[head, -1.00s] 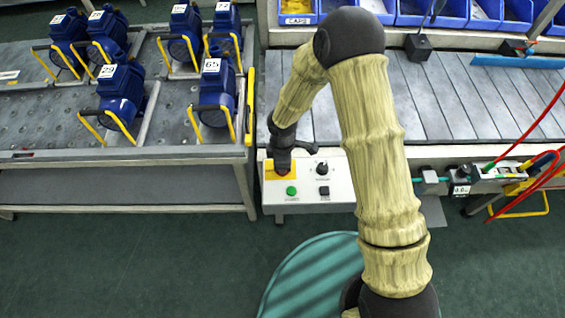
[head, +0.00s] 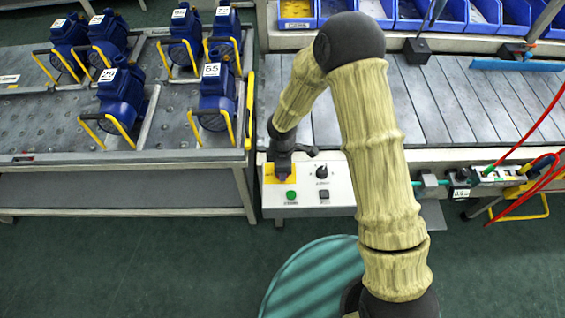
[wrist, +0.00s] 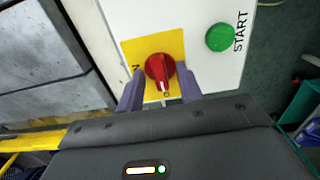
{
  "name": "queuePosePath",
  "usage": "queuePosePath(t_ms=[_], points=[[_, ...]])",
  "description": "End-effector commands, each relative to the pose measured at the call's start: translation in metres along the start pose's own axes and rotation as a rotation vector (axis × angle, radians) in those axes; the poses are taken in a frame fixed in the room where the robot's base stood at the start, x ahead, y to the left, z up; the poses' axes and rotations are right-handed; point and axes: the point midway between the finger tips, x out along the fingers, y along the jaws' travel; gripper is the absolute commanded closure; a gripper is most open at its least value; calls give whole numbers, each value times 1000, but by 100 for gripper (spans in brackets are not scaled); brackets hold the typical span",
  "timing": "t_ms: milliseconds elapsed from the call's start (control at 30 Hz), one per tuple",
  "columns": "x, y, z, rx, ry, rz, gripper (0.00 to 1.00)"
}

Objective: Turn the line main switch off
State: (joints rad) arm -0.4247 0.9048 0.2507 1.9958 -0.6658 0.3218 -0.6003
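The main switch is a red rotary knob (wrist: 158,67) on a yellow plate (wrist: 133,52) of a white control box (wrist: 190,18). In the wrist view its pale-marked grip end points down toward my gripper's body. My gripper (wrist: 160,80) is open, one purple finger on each side of the knob, with gaps between fingers and knob. In the head view my gripper (head: 283,174) is over the yellow plate at the box's left, and hides the knob.
A green START button (wrist: 220,37) is near the knob; it also shows in the head view (head: 291,195). A black selector (head: 322,171) and a dark button (head: 324,194) are on the box's right. A pump rack (head: 130,160) stands left, a conveyor (head: 440,100) behind.

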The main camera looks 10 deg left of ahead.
Motion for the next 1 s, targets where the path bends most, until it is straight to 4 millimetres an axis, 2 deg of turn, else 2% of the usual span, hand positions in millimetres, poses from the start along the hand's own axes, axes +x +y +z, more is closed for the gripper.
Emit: queuePosePath(t_ms=[167,267,800,1000], points=[[-13,1,0,2,2,3,64],[-28,1,0,4,2,4,64],[-136,1,1,2,0,5,64],[-166,1,1,1,0,4,64]])
